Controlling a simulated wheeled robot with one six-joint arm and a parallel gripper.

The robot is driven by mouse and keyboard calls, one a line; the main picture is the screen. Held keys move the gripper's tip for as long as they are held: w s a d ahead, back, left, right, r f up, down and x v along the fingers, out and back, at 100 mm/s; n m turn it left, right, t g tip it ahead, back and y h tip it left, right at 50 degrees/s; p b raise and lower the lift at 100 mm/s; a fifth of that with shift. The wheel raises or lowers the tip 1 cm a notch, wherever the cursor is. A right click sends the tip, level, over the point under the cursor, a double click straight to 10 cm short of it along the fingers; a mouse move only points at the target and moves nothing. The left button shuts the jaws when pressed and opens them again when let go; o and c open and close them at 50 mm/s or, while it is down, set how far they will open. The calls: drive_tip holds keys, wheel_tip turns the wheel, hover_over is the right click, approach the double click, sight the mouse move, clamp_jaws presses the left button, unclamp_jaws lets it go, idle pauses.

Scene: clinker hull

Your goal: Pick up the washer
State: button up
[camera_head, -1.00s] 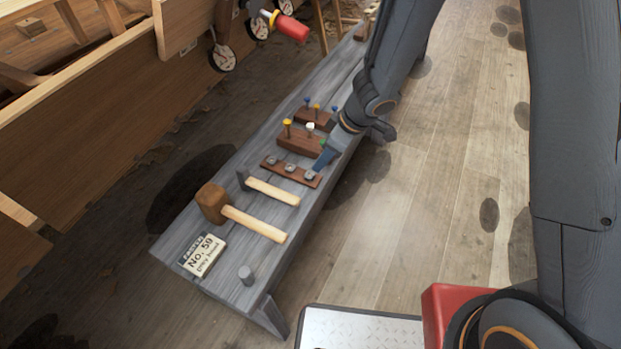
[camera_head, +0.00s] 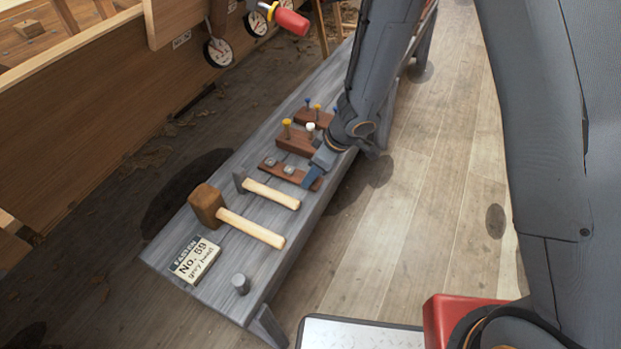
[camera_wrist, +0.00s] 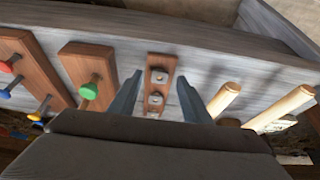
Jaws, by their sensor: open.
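Small grey washers sit along a narrow brown wooden strip on the grey bench. In the head view two show, a left washer (camera_head: 270,161) and a middle washer (camera_head: 289,170); my gripper (camera_head: 311,182) hides the right end of the strip (camera_head: 279,167). In the wrist view my gripper (camera_wrist: 160,76) is open, with one blue-grey finger on each side of the strip (camera_wrist: 161,88). A washer (camera_wrist: 158,77) and another washer (camera_wrist: 155,98) show between the fingers. Nothing is held. The height of the fingertips above the strip is unclear.
On the bench (camera_head: 215,285), a mallet (camera_head: 250,228) and a hammer (camera_head: 270,193) lie on the near side. Brown blocks with coloured pegs (camera_head: 297,139) stand beyond the strip. A label card (camera_head: 195,260) and grey peg (camera_head: 241,284) are at the near end.

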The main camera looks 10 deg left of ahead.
drive_tip(key=shift+f, duration=0.25)
idle(0.5)
drive_tip(key=shift+c, duration=0.2)
clamp_jaws()
